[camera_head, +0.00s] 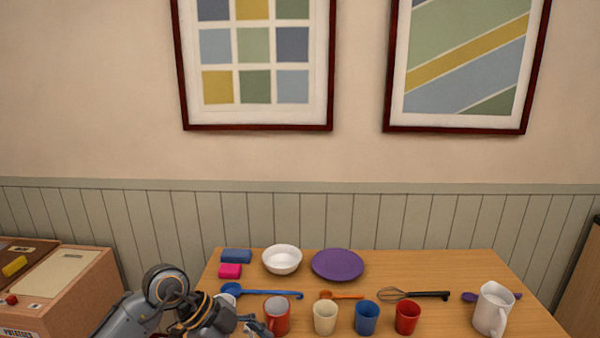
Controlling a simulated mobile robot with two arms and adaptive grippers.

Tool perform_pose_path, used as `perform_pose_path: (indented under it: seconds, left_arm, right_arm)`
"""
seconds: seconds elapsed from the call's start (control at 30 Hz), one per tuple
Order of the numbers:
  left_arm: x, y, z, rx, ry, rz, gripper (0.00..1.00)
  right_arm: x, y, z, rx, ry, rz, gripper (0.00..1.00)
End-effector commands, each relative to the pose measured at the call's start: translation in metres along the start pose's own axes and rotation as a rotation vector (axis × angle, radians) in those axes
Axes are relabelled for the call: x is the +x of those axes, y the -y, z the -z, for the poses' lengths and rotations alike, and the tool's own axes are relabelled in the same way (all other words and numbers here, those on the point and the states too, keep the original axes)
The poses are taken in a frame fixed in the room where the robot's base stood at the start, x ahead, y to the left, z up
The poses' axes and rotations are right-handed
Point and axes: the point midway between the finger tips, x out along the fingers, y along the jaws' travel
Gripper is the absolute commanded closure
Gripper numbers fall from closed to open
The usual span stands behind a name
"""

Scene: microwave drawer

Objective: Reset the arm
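My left arm comes in from the lower left, with its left gripper (246,322) low over the left front part of the wooden table (450,268). The gripper is close to the red mug (277,316) and a whitish cup (230,289), which it partly hides. Whether its fingers are open or shut, or touch anything, I cannot tell. My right arm and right gripper are not in view.
Several cups and a white pitcher (493,309) line the table's front. Behind are a blue ladle (270,293), a whisk (415,295), a white bowl (282,260) and a purple plate (338,265). A wooden box (75,285) stands left. The table's back right is clear.

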Motion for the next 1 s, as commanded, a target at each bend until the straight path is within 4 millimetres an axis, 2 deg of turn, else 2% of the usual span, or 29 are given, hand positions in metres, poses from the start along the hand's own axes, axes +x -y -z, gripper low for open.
perform_pose_path:
  seconds: [0.13, 0.27, 0.37, 0.4, 0.47, 0.53, 0.57, 0.67, 0.77, 0.8, 0.87, 0.9, 0.97, 1.0]
  left_arm:
    - [0.013, 0.002, 0.044, 0.093, -0.200, 0.089, 0.23]
    - [0.013, 0.006, 0.089, 0.164, -0.415, 0.225, 0.23]
    - [-0.003, 0.012, 0.129, 0.195, -0.617, 0.401, 0.23]
    - [-0.014, 0.016, 0.142, 0.191, -0.700, 0.493, 0.23]
    - [-0.035, 0.023, 0.155, 0.166, -0.804, 0.645, 0.23]
    - [-0.062, 0.032, 0.158, 0.104, -0.893, 0.829, 0.23]
    - [-0.073, 0.035, 0.154, 0.068, -0.917, 0.908, 0.23]
    - [-0.107, 0.044, 0.128, -0.098, -0.944, 1.160, 0.23]
    - [-0.126, 0.045, 0.081, -0.317, -0.881, 1.371, 0.23]
    - [-0.129, 0.041, 0.059, -0.415, -0.833, 1.437, 0.23]
    - [-0.128, 0.031, 0.022, -0.570, -0.736, 1.512, 0.23]
    - [-0.123, 0.022, -0.001, -0.675, -0.659, 1.544, 0.23]
    - [-0.111, 0.002, -0.037, -0.832, -0.526, 1.561, 0.23]
    - [-0.100, -0.015, -0.058, -0.934, -0.430, 1.551, 0.23]
  right_arm:
    - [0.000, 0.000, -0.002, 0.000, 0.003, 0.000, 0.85]
    - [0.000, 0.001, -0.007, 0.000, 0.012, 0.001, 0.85]
    - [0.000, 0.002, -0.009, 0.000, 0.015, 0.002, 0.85]
    - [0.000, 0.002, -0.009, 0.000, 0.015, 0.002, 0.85]
    - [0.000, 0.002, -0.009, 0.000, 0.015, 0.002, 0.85]
    - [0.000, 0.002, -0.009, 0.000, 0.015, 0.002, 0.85]
    - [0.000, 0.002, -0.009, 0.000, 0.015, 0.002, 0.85]
    - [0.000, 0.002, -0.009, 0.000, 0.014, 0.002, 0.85]
    - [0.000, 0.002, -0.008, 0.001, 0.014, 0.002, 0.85]
    - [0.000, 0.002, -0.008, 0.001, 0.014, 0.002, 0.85]
    - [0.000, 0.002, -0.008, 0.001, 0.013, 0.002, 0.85]
    - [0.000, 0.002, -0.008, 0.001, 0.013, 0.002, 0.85]
    - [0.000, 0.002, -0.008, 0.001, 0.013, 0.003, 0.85]
    - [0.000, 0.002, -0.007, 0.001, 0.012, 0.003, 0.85]
